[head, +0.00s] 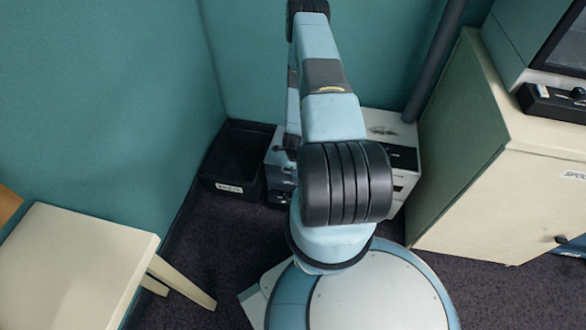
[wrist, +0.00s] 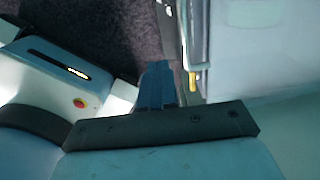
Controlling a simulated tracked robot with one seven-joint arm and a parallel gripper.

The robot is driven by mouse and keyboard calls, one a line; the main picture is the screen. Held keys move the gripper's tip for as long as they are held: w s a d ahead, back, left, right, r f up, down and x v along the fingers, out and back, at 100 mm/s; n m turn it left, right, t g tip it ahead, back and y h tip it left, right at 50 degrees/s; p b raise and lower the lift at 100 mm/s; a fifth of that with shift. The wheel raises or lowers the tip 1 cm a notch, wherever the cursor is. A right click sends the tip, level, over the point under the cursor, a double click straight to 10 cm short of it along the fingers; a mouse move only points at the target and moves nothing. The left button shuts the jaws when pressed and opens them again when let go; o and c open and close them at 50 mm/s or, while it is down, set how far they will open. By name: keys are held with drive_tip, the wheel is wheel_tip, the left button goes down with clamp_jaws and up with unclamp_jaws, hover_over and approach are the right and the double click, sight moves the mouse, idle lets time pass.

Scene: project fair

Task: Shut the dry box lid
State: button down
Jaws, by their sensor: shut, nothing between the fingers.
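No lid that I can clearly name as the dry box lid shows in either view, and I cannot tell which box is the dry box. My gripper (wrist: 158,84) shows in the wrist view, with its blue fingers together and nothing between them. It points toward a gap of dark carpet, beside a large pale surface (wrist: 265,50) at the right. Whether it touches that surface cannot be told. In the head view my gripper is hidden, and my raised arm covers the middle of the picture.
A pale cabinet (head: 490,190) stands at the right, with a box with a dark window (head: 520,35) and a black control unit (head: 550,103) on top. A black bin (head: 232,165) and a low pale unit (head: 405,180) are at the back. A cream table (head: 75,265) is at left.

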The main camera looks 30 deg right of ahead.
drive_tip(key=w+d+r+g+y, duration=0.25)
drive_tip(key=w+d+r, duration=0.4)
drive_tip(key=r, duration=0.35)
drive_tip(key=x, duration=1.4)
drive_tip(key=shift+w+a, duration=0.35)
drive_tip(key=shift+a, duration=0.1)
drive_tip(key=shift+d+f, duration=0.1)
drive_tip(key=shift+f, duration=0.05)
